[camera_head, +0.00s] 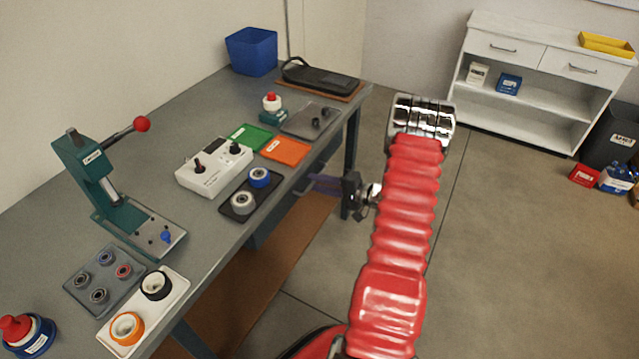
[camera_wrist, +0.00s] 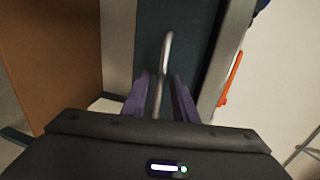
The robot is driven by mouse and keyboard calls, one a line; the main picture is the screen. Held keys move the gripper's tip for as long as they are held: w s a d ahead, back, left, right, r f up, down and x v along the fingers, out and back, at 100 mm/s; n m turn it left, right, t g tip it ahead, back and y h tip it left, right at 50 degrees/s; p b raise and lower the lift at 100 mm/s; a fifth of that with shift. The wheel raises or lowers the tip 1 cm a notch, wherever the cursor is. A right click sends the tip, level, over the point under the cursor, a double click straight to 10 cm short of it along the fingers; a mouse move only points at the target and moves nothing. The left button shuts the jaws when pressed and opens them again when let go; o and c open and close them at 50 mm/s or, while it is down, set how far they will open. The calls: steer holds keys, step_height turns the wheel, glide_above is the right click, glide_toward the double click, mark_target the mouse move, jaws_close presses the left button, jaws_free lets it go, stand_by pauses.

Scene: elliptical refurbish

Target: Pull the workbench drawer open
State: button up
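The workbench (camera_head: 215,130) has a grey top. Under its near edge is the dark drawer front (camera_head: 280,212), partly hidden by the bench edge and my gripper. In the wrist view the drawer front (camera_wrist: 190,45) is a dark blue-grey panel with a light metal bar handle (camera_wrist: 166,60). My gripper (camera_head: 318,184) is at the drawer front, below the bench top. In the wrist view the purple fingers of my gripper (camera_wrist: 161,90) stand apart, one on each side of the handle, with small gaps showing. The drawer looks closed, but its edges are hard to see.
On the bench are a green press (camera_head: 115,195), a white control box (camera_head: 213,165), a black tray with two rollers (camera_head: 250,192) and a blue bin (camera_head: 252,52). A white shelf unit (camera_head: 545,70) stands back right.

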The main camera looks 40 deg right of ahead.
jaws_close()
stand_by(0.3)
steer(key=shift+d, duration=0.1)
steer(key=shift+s+f, duration=0.1)
steer(key=shift+s, duration=0.05)
